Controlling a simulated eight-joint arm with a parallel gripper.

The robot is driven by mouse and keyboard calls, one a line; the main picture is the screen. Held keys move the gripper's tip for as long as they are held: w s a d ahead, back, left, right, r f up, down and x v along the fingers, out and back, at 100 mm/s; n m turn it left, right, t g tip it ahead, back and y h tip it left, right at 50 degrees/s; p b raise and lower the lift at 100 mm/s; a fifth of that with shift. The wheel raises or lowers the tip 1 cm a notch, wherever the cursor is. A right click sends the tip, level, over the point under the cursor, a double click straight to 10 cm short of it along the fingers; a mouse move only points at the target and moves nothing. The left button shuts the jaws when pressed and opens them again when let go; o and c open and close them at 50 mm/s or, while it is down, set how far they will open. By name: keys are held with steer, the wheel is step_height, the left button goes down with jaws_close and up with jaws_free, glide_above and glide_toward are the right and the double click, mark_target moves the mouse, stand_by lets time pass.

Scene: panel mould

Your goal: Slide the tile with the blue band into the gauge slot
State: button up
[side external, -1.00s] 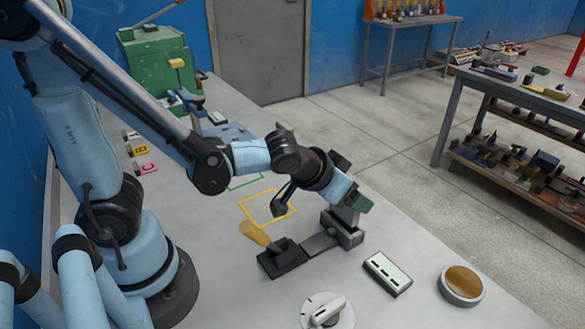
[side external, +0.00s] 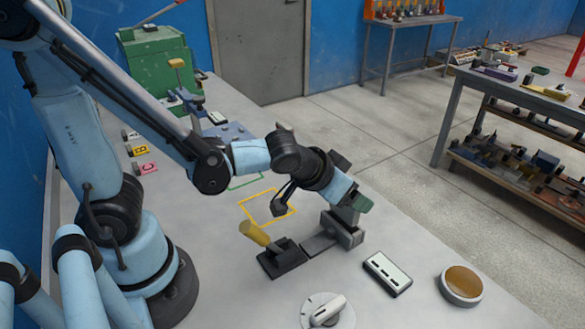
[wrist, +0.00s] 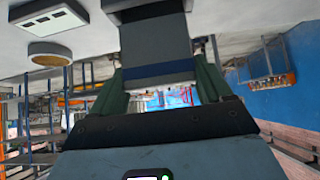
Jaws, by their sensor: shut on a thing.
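The tile (wrist: 153,45) is dark grey with a blue band (wrist: 160,71) across it, near my fingers in the wrist view. My gripper (wrist: 160,82) is shut on it, with a green finger on each side. The tile's far end meets a grey block (wrist: 143,5) at the top edge of that view; I cannot tell whether it is inside a slot. In the side view my gripper (side external: 360,204) is right above and beside a grey metal block (side external: 343,232), which looks like the gauge. The tile is mostly hidden there and its band does not show.
A clamp with a yellow handle (side external: 255,233) stands left of the block. A white slotted plate (side external: 387,272), a round dish (side external: 461,286) and a white dial (side external: 327,310) are in front and to the right. Yellow (side external: 267,207) and green outlines lie behind.

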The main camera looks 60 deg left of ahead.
mark_target(345, 208)
steer(key=shift+f, duration=2.25)
steer(key=o, duration=1)
steer(key=shift+o, duration=0.2)
steer(key=shift+r, duration=0.1)
steer(key=shift+r, duration=1.65)
steer(key=shift+s+d+r, duration=0.1)
steer(key=shift+r, duration=0.25)
steer(key=s+d+r, duration=0.6)
steer(key=s+d, duration=0.1)
steer(key=d, duration=0.1)
steer(key=shift+s+d+r, duration=0.25)
steer(key=shift+s+r, duration=0.05)
steer(key=shift+r, duration=0.1)
